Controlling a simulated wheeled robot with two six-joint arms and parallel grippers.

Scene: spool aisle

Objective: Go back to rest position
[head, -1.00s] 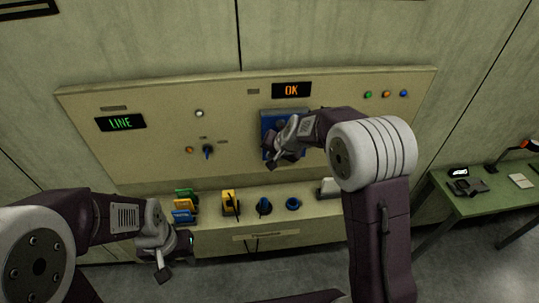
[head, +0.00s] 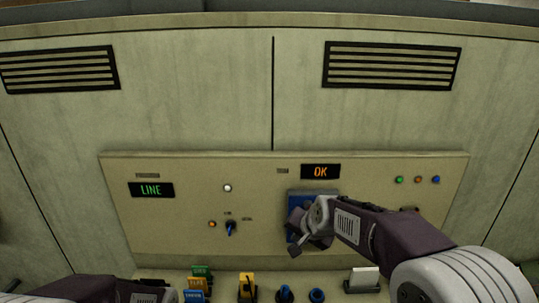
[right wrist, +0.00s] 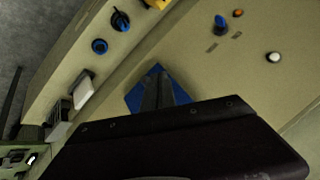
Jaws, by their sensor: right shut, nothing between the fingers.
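My right gripper (head: 300,240) is shut and empty in front of a blue square plate (head: 297,198) on the beige panel (head: 400,215). It hides part of the plate, and I cannot tell whether it touches it. In the right wrist view my two fingers (right wrist: 158,90) lie together across the blue plate (right wrist: 135,99). My left arm shows at the lower left of the head view. Only the wrist end of my left gripper (head: 150,293) shows at the bottom edge; its jaws are not clear.
The panel has a green LINE display (head: 151,190), an orange OK display (head: 320,171), a blue switch (head: 230,229) and several small lights.

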